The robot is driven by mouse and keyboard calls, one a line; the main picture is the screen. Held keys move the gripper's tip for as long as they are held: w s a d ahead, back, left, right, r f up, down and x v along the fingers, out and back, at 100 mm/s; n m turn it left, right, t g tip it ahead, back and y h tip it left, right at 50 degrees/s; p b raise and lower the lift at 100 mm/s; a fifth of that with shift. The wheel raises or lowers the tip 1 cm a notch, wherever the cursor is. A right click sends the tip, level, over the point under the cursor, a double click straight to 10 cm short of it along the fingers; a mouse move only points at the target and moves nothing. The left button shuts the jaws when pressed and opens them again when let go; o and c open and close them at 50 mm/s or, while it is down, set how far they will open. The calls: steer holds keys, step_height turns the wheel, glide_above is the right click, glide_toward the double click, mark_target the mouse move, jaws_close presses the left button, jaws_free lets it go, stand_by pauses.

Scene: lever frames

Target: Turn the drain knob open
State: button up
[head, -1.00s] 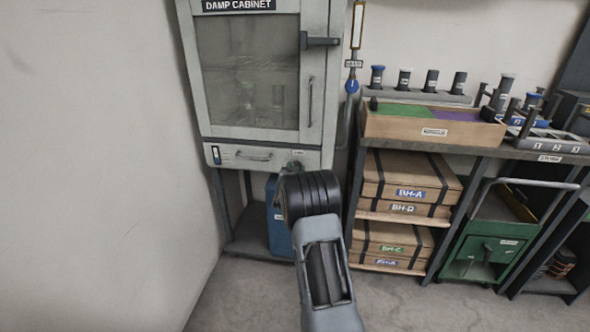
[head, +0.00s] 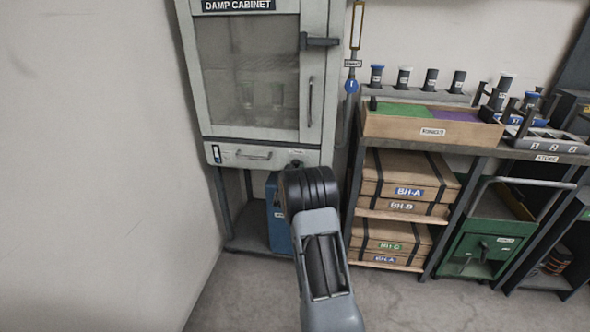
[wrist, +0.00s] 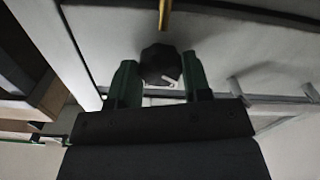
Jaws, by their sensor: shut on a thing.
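The drain knob (wrist: 160,60) is a dark, rounded knob with a small pale mark, on the pale lower front of the damp cabinet (head: 223,152). In the wrist view it sits between the two green fingers of my gripper (wrist: 161,80), which is shut on it. In the head view my dark wrist and grey arm hide most of the gripper and the knob, below the cabinet's lower right part. I cannot read the knob's setting.
A brass-coloured rod (wrist: 165,14) shows beyond the knob in the wrist view. A blue container (head: 279,215) stands under the cabinet, behind my arm. A shelf with wooden boxes (head: 408,180) stands to the right. A pale wall (head: 95,160) is on the left.

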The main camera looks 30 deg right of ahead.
stand_by(0.3)
steer(key=o, duration=0.9)
steer(key=shift+a, duration=0.1)
steer(key=p+v, duration=0.2)
steer(key=v, duration=1.1)
steer(key=shift+s+a, duration=0.2)
steer(key=shift+s, duration=0.15)
